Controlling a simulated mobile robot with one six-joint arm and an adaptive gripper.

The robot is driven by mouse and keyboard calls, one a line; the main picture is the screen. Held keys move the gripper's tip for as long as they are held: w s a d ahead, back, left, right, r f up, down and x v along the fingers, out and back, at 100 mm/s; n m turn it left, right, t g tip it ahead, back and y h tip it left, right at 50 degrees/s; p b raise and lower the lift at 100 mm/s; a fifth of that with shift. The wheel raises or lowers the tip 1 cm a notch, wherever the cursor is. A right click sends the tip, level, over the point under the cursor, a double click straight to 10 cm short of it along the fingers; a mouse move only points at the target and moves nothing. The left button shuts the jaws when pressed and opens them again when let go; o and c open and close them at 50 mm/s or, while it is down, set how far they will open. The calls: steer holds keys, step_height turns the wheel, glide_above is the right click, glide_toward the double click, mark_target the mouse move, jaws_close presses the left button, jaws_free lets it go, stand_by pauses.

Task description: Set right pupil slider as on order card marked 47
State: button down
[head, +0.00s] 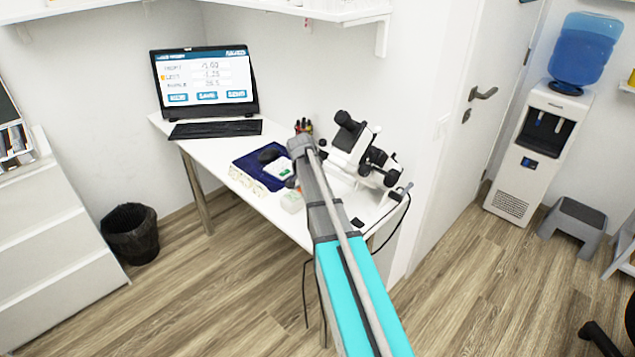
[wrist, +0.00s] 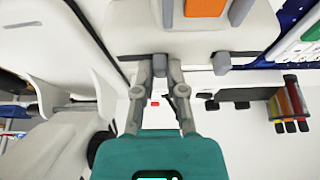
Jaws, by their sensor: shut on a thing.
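My gripper (wrist: 161,66) is shut on a small grey slider tab (wrist: 159,67) at the edge of a white device (wrist: 120,38) with an orange panel (wrist: 205,8) in the wrist view. A second grey tab (wrist: 221,63) sticks out of the same edge, apart from my fingers. I cannot tell from markings which tab is the right pupil slider, and no scale is readable. In the head view my arm hides most of the gripper and what it holds. Several small pale cards (head: 247,179) lie on the desk's front edge; their numbers are not readable.
The white desk (head: 212,147) carries a laptop (head: 205,82), a dark blue mat (head: 247,163) and a white optical instrument with black knobs (head: 355,150). A pen holder (wrist: 288,104) shows in the wrist view. A black bin (head: 130,233) stands left of the desk.

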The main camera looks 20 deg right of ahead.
steer(key=shift+s+d, duration=0.2)
steer(key=shift+s, duration=0.4)
steer(key=shift+s+d, duration=0.15)
steer(key=shift+s, duration=0.45)
steer(key=c, duration=0.7)
jaws_free()
steer(key=shift+w, duration=0.1)
steer(key=shift+w, duration=0.1)
